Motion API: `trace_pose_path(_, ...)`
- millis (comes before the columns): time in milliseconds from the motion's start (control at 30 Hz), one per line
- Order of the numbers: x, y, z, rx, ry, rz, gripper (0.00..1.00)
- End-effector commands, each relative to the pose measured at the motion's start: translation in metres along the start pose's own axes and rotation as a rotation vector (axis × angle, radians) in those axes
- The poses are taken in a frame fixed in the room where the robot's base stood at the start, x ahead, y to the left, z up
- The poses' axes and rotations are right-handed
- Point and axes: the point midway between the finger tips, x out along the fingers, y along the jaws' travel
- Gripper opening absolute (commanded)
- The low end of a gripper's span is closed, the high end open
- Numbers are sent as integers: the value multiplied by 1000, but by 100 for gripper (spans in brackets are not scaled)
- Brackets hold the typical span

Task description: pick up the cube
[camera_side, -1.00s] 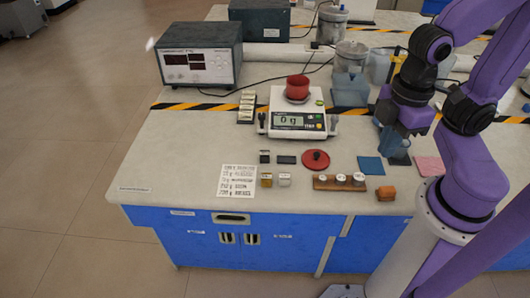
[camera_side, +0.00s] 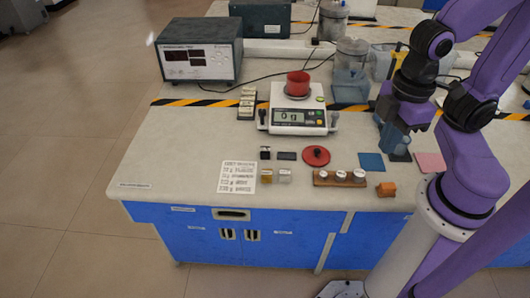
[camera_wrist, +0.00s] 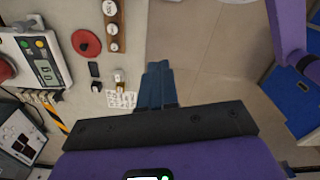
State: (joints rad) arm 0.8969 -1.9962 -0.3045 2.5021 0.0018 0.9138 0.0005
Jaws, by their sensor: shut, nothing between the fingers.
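Several small cube-like blocks lie near the front of the bench, and I cannot tell which is the task's cube. An orange-brown cube (camera_side: 386,190) lies at the front edge. A yellow block (camera_side: 266,177), a pale silvery block (camera_side: 284,176) and a black block (camera_side: 265,153) lie farther left. My gripper (camera_side: 397,148) hangs above the right part of the bench, behind the orange-brown cube and apart from it. In the wrist view its blue fingers (camera_wrist: 157,84) are together and empty. The orange-brown cube is not distinguishable in the wrist view.
A scale (camera_side: 297,119) bears a red cup (camera_side: 298,83). A grey meter (camera_side: 199,52) stands at back left.

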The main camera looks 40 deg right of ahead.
Motion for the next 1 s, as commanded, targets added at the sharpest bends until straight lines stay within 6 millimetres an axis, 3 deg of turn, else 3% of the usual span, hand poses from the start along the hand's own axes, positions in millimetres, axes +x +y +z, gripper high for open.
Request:
trace_pose_path(33,0,0,0,0,0,0,10)
trace_pose_path(200,0,0,0,0,0,0,62)
trace_pose_path(567,0,3,-5,7,-1,0,62)
trace_pose_path(767,0,28,-41,46,-6,3,62)
trace_pose_path(1000,5,80,-96,108,-15,6,62)
